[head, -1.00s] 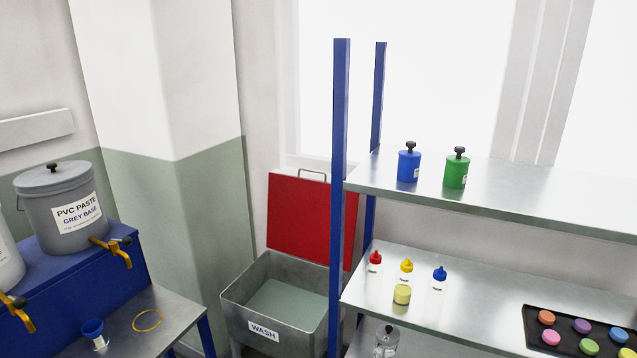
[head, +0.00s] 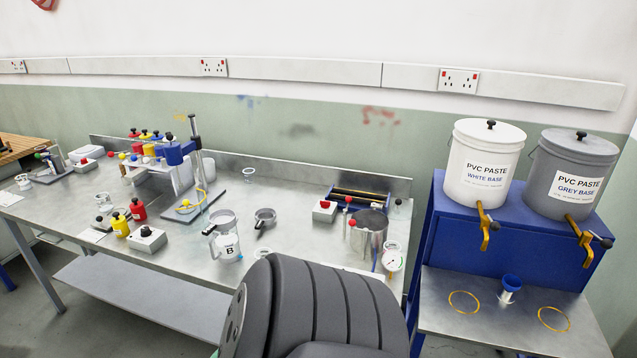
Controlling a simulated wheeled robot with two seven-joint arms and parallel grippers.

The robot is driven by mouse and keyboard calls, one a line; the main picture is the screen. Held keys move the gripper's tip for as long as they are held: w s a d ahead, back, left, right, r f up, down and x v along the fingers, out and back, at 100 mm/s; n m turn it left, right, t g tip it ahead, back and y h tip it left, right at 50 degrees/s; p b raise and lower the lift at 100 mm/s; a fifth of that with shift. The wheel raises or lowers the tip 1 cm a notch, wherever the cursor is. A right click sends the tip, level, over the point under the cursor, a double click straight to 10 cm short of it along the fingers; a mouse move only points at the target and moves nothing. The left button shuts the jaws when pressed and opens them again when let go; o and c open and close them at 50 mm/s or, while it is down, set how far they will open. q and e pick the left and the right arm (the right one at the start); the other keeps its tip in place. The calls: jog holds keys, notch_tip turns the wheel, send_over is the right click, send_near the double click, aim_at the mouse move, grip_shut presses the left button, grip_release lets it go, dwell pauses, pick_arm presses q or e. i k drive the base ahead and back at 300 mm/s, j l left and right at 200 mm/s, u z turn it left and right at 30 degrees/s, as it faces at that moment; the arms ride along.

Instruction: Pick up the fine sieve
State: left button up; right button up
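A small round pan-like item with a dark handle (head: 265,216) lies on the steel workbench (head: 180,240), right of the clear jug marked B. It may be the fine sieve, but it is too small to tell. A dark grey ribbed part of my own arm fills the bottom middle and hides part of the bench front. Neither of my grippers is in view.
A clear jug (head: 226,238) marked B and a steel pot (head: 368,232) stand on the bench. Red and yellow bottles and a switch box (head: 147,238) stand further left. White (head: 484,163) and grey (head: 571,172) paste buckets sit on a blue stand at right.

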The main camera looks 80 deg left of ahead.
aim_at(212, 226)
jog(key=u, duration=3.3)
